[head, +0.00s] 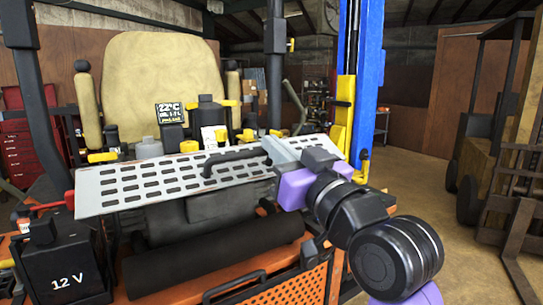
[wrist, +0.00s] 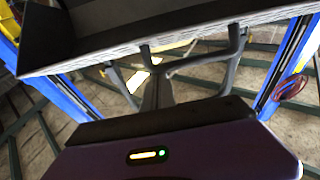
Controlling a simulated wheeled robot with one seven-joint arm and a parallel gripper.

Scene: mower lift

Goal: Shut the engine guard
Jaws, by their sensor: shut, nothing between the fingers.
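The engine guard (head: 180,180) is a pale slotted panel in the middle of the head view. It slopes across above the dark engine parts (head: 215,205), with a gap under its front edge. A black bar handle (head: 235,158) runs along its upper face. My gripper (head: 270,150) is at the right end of the guard, by the handle's right end. It is shut with nothing in it. I cannot tell whether it touches the guard. The wrist view shows my purple gripper body at the bottom and a dark panel with a pale edge above; I cannot tell which panel it is.
A black 12 V battery (head: 65,270) stands at the left front. Yellow-capped bottles and a small display (head: 170,112) stand behind the guard, before the tan seat (head: 160,85). A blue lift post (head: 366,80) rises behind my arm. Open floor lies to the right, before a forklift (head: 500,150).

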